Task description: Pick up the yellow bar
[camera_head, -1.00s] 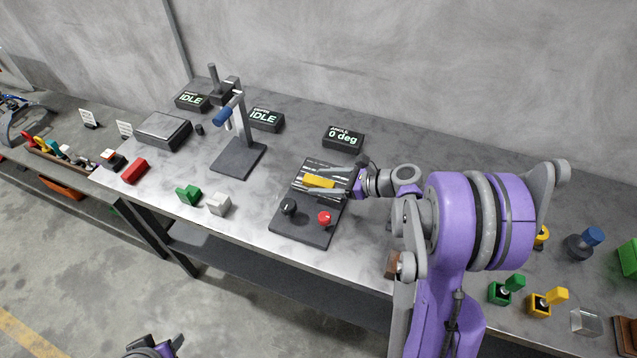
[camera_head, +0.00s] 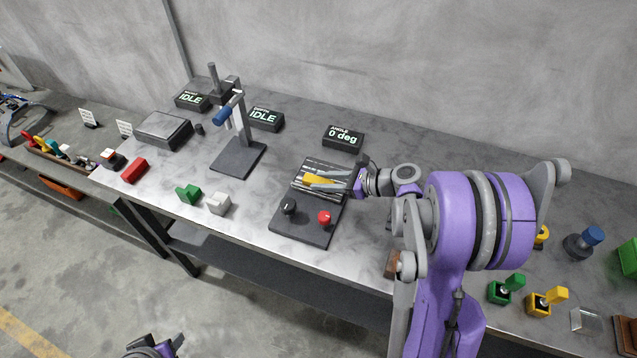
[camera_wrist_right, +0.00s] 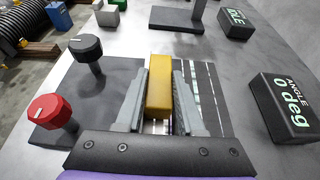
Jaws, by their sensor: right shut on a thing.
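The yellow bar (camera_head: 316,179) is over the striped part of a dark plate (camera_head: 298,228) on the bench. My right gripper (camera_head: 325,180) reaches in from the right and is shut on the bar. In the right wrist view the yellow bar (camera_wrist_right: 159,87) lies lengthwise between the two grey fingers of the right gripper (camera_wrist_right: 158,100), one along each side. I cannot tell whether the bar still touches the plate. My left gripper (camera_head: 160,346) is low at the bottom edge, away from the bench and partly cut off; its fingers are not clear.
A black knob (camera_head: 288,206) and a red knob (camera_head: 324,218) stand on the plate's near part. An angle display (camera_head: 343,138) reading 0 deg sits behind it. A press stand (camera_head: 238,158) is to the left, with green (camera_head: 188,194) and white (camera_head: 219,203) blocks before it.

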